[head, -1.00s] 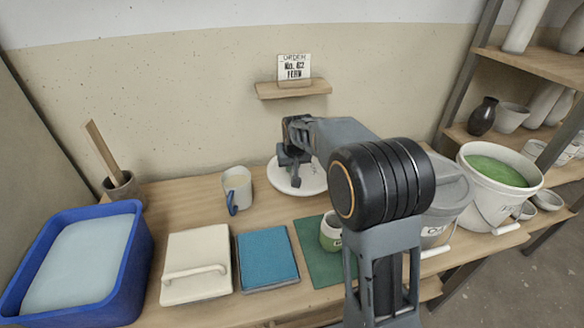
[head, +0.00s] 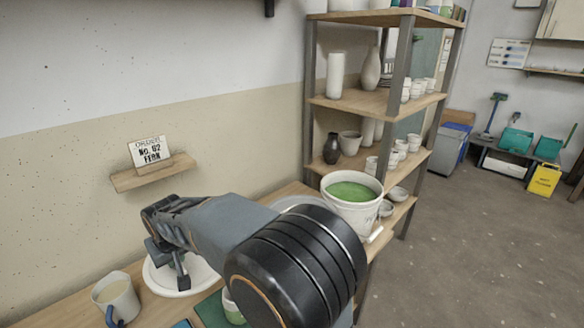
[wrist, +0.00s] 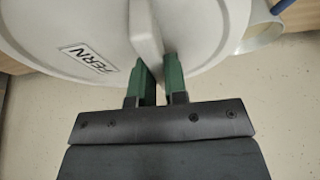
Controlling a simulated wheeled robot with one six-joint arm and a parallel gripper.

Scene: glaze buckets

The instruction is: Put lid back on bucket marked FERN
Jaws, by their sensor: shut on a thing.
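The white round lid (head: 203,279) is at the back of the wooden bench, near the wall. In the wrist view the lid (wrist: 205,35) bears a FERN label (wrist: 89,59). My gripper (head: 168,270) is shut on the raised grip bar of the lid, with its green fingers (wrist: 160,70) on either side of the bar. I cannot tell whether the lid touches the bench. An open white bucket (head: 340,212) of green glaze stands at the bench's right end. Its front marking is too small to read.
A grey lidded bucket (head: 300,202) is mostly hidden behind my arm, left of the open bucket. A wall ledge (head: 150,175) holds an order card for FERN. Shelves (head: 385,102) stand behind the bucket.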

